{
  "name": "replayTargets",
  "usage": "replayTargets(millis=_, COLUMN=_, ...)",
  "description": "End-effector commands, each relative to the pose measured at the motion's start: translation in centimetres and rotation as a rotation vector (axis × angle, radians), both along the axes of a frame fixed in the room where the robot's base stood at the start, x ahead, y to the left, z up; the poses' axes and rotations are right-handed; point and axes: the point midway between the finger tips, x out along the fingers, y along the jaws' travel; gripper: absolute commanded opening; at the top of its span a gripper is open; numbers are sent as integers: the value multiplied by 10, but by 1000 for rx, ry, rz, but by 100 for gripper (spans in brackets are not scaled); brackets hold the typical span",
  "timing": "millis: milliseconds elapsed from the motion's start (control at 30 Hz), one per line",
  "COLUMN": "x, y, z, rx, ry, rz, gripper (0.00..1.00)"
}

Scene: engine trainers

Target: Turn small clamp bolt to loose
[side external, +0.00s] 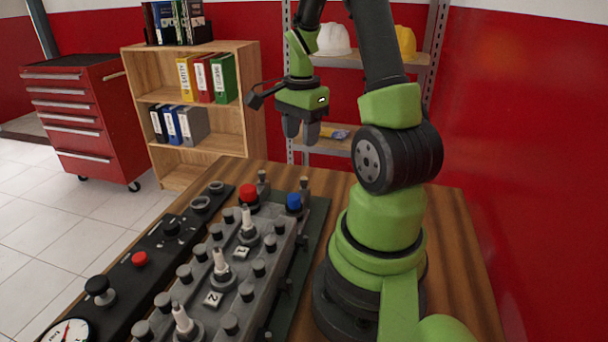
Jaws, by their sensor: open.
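My gripper (301,132) is green with dark fingers. It hangs above the far end of the wooden table, fingers down, open and empty. It is apart from the engine trainer below it. The trainer is a grey block (205,284) with several black round-headed bolts and white plugs on top. Number plates 1 (240,253) and 2 (213,299) lie between them. At its far end are a red cap (248,192), a blue cap (294,201) and two small grey posts. I cannot tell which part is the small clamp bolt.
A black panel (120,270) with a red button (140,259), a black knob (97,285) and a gauge (66,332) runs along the trainer's left side. The table's far edge (330,172) is mostly clear. Shelves with binders and helmets stand behind.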

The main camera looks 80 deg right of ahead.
Motion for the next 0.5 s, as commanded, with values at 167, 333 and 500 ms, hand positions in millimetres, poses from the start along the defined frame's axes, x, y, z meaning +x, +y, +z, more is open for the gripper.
replayTargets(millis=167, x=-5, y=-6, z=-16, rx=13, ry=15, rz=-46, gripper=44)
replayTargets(millis=333, x=-5, y=-5, z=-44, rx=17, ry=17, rz=-43, gripper=44)
replayTargets(millis=500, x=-5, y=-4, z=-76, rx=15, ry=17, rz=-41, gripper=44)
